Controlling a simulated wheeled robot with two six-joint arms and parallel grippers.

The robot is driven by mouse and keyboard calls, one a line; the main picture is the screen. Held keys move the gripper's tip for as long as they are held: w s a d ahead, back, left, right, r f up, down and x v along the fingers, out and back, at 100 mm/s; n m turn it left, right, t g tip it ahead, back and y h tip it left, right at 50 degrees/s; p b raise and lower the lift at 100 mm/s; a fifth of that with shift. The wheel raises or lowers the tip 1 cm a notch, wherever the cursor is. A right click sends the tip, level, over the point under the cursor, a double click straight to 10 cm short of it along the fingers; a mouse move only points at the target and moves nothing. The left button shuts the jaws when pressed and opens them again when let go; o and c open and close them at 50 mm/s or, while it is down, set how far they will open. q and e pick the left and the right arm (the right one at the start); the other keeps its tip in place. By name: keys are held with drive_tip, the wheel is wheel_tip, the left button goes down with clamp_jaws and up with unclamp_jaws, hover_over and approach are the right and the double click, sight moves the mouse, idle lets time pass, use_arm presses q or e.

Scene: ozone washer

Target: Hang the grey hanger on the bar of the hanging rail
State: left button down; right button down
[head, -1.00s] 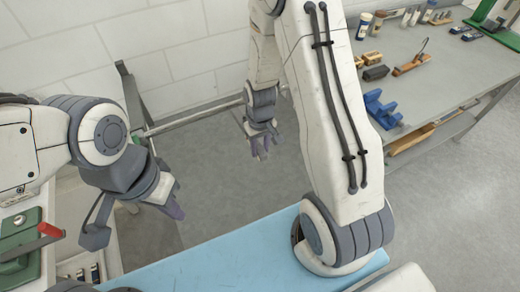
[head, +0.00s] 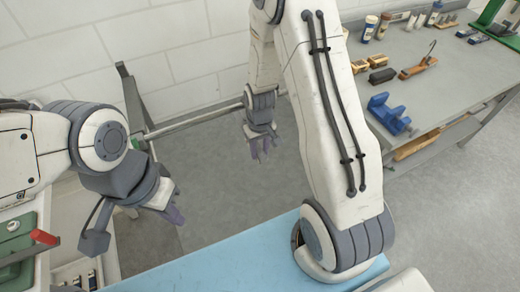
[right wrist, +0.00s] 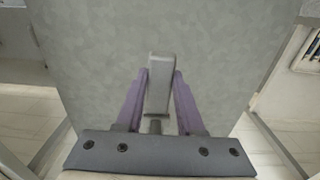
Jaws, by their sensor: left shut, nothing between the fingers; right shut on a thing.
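The bar (head: 200,122) of the hanging rail runs from the dark upright post (head: 133,100) on the left to behind my right arm. My right gripper (head: 261,150) points down near the bar's visible right end. In the right wrist view its purple fingers (right wrist: 160,90) are shut on a grey block-like piece (right wrist: 159,80), which I take for part of the grey hanger. The hanger's whole shape cannot be made out in the head view. A thin dark line shows beside my right upper arm; I cannot tell what it is. My left gripper (head: 176,214) is shut and empty, below the bar at left.
A light blue surface (head: 230,245) lies in front. A grey workbench (head: 440,85) with a blue fixture (head: 388,113) and wooden blocks stands at right. A green case with a red handle (head: 44,237) is at lower left. Grey floor is clear below the bar.

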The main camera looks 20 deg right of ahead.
drive_tip(key=shift+c, duration=2.2)
unclamp_jaws()
wheel_tip(320, 180, up, 10)
drive_tip(key=r+b, duration=0.1)
drive_tip(key=s+a+r+n, duration=0.4)
drive_tip(key=s+a+r, duration=0.2)
drive_tip(key=s+a, duration=0.45)
drive_tip(key=s+a+r+n, duration=0.1)
drive_tip(key=s+a, duration=0.1)
drive_tip(key=s, duration=0.3)
drive_tip(key=s+a+r+n+y, duration=0.1)
drive_tip(key=s+a, duration=0.2)
drive_tip(key=s, duration=0.2)
drive_tip(key=shift+a+r+n, duration=0.15)
drive_tip(key=shift+r+n, duration=0.25)
